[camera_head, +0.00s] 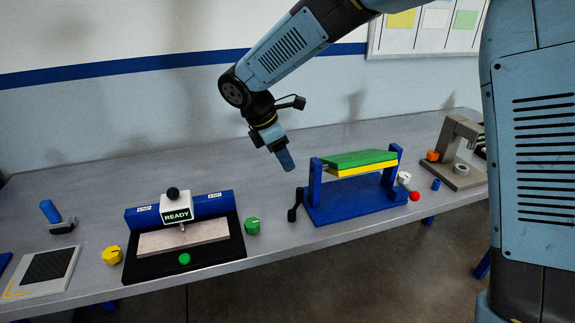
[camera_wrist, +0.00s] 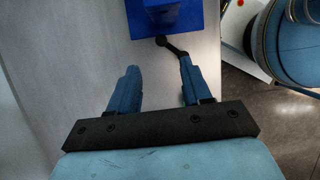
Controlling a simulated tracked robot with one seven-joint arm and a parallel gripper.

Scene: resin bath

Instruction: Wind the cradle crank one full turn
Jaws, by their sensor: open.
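The cradle (camera_head: 355,208) is a blue frame with two uprights on the bench, carrying a tilted green panel (camera_head: 358,158) over a yellow one (camera_head: 360,169). Its black crank (camera_head: 295,205) is on the outer side of the left upright, handle end low. My gripper (camera_head: 285,160) is in the air above and left of the cradle, apart from the crank. In the wrist view my gripper (camera_wrist: 158,70) is open and empty. There the crank (camera_wrist: 174,47) shows just beyond the fingertips, near the right finger, with the blue cradle (camera_wrist: 196,18) behind it.
A black fixture (camera_head: 230,248) with a READY sign (camera_head: 177,215) stands to the left, between a yellow knob (camera_head: 112,255) and a green knob (camera_head: 252,226). A grey stand (camera_head: 462,172) is at the right. The bench around the crank is mostly clear; its front edge is close.

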